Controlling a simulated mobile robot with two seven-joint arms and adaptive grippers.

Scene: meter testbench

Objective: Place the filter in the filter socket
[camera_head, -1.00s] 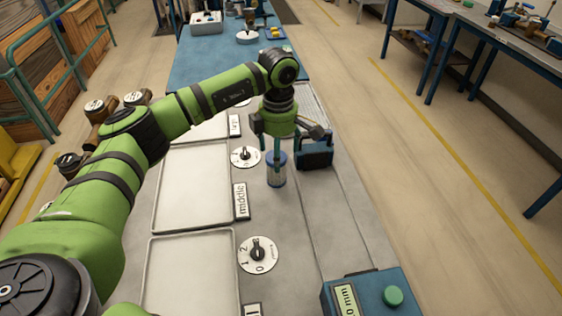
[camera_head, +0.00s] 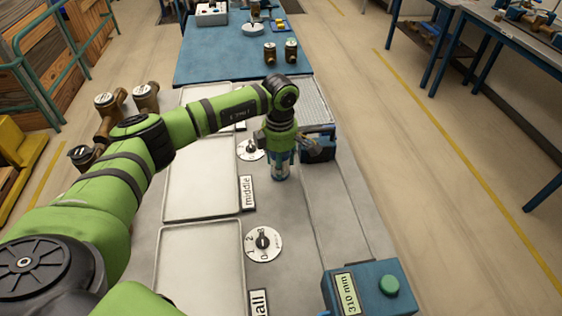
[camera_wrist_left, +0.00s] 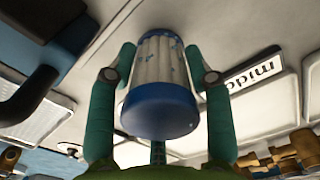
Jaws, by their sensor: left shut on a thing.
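The filter (camera_wrist_left: 160,85) is a white pleated cylinder with blue end caps. In the left wrist view it sits between the fingers of my left gripper (camera_head: 280,158), which is shut on it. In the head view the filter (camera_head: 281,173) is mostly covered by the gripper and looks upright, low over the grey bench beside the "middle" label. I cannot tell whether its lower end touches the bench. I cannot make out the filter socket; it may be hidden. My right gripper is not in view.
A dark blue device (camera_head: 318,147) stands close to the right of the gripper. Trays (camera_head: 203,190) and dials (camera_head: 263,243) line the left. A blue display box (camera_head: 368,289) with a green button is at the front right. Brass meters (camera_head: 291,50) stand on the blue mat behind.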

